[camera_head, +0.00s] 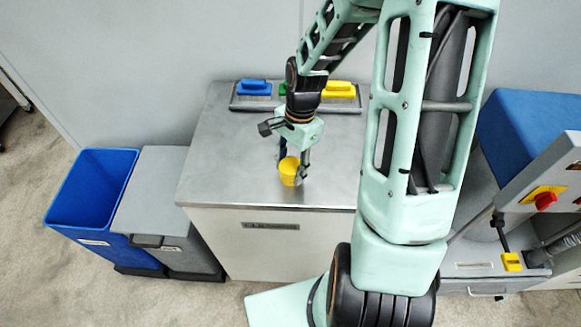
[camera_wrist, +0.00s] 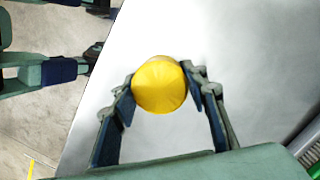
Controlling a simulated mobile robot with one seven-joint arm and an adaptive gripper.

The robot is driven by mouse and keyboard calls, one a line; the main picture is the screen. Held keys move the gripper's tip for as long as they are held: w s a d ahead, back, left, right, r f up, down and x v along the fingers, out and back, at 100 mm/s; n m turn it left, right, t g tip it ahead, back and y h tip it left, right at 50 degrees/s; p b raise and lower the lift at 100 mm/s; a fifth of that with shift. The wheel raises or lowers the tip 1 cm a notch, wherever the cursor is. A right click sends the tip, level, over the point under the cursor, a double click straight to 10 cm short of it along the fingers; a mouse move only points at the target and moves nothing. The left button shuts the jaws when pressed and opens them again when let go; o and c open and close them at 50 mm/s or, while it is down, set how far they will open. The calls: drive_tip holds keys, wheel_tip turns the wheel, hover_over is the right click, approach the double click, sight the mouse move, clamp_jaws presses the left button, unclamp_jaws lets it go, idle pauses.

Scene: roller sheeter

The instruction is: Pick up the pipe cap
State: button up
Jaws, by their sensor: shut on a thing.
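The pipe cap is a small yellow round cup-like piece. In the head view the pipe cap (camera_head: 289,172) is at my gripper's fingertips, above the front part of the steel counter top. In the wrist view the pipe cap (camera_wrist: 160,84) sits between the two fingertips, with a finger touching each side. My gripper (camera_head: 293,165) points down and is shut on the cap; its dark finger pads also show in the wrist view (camera_wrist: 161,92). I cannot tell whether the cap touches the counter or is just above it.
The steel counter (camera_head: 230,170) is clear around the cap. A tray (camera_head: 245,103) with blue, green and yellow-handled brushes lies at its back. A blue bin (camera_head: 90,190) and a grey bin (camera_head: 160,195) stand left. A machine with a red knob (camera_head: 544,200) is at right.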

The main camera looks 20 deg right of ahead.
sight(290, 165)
drive_tip(key=shift+r, duration=0.1)
drive_tip(key=shift+w+r, duration=0.1)
drive_tip(key=shift+r, duration=0.45)
wheel_tip(290, 165, up, 2)
drive_tip(key=shift+r, duration=0.1)
drive_tip(key=s+d+r+b, duration=0.1)
drive_tip(key=s+d+r, duration=0.7)
drive_tip(key=s, duration=0.3)
drive_tip(key=shift+d+r, duration=0.3)
drive_tip(key=shift+r, duration=0.45)
drive_tip(key=shift+s, duration=0.1)
